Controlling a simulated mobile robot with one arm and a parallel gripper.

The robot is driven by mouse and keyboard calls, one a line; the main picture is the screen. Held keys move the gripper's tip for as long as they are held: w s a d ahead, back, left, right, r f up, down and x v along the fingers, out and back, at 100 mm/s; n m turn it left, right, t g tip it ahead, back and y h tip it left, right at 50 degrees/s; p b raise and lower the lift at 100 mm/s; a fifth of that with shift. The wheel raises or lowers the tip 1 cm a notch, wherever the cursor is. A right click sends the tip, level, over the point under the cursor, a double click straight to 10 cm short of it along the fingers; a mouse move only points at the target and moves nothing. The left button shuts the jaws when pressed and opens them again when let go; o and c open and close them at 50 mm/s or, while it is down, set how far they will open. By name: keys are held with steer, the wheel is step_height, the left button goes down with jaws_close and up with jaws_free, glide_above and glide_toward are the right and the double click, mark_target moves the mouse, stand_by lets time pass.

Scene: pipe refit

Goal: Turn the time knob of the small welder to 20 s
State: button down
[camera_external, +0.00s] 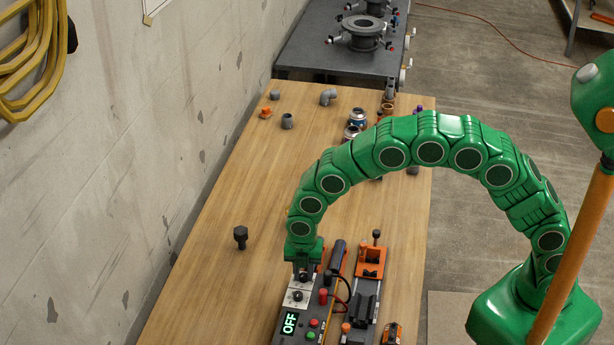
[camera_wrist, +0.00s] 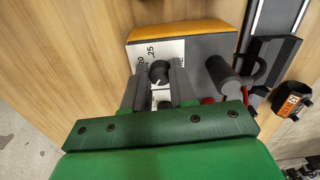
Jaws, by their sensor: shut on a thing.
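The small welder (camera_external: 316,312) is a dark grey box on the near part of the table, with a lit display (camera_external: 289,323) reading OFF. My gripper (camera_external: 303,277) points down over the far end of its panel. In the wrist view, my gripper's fingers (camera_wrist: 159,80) are shut on a black knob (camera_wrist: 158,70), one finger on each side. The white dial plate (camera_wrist: 168,48) behind it shows 25 and a partly covered 20. A light mark shows on the knob, but its exact reading is unclear. A second black knob (camera_external: 296,296) sits nearer the display.
Right of the welder stands an orange-and-grey clamp fixture (camera_external: 371,262); a dark handle (camera_external: 337,256) lies between. An orange-and-black device (camera_external: 391,333) is at the near right. A black bolt-like part (camera_external: 240,236) stands left. Pipe fittings (camera_external: 328,97) lie farther back; the table's middle-left is clear.

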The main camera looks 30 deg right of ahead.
steer(key=m, duration=0.3)
steer(key=shift+m, duration=0.4)
steer(key=m, duration=0.4)
steer(key=shift+s, duration=0.1)
steer(key=m, duration=0.4)
steer(key=shift+m, duration=0.4)
steer(key=shift+s+m, duration=0.1)
steer(key=shift+m, duration=1.9)
steer(key=c, duration=0.9)
jaws_free()
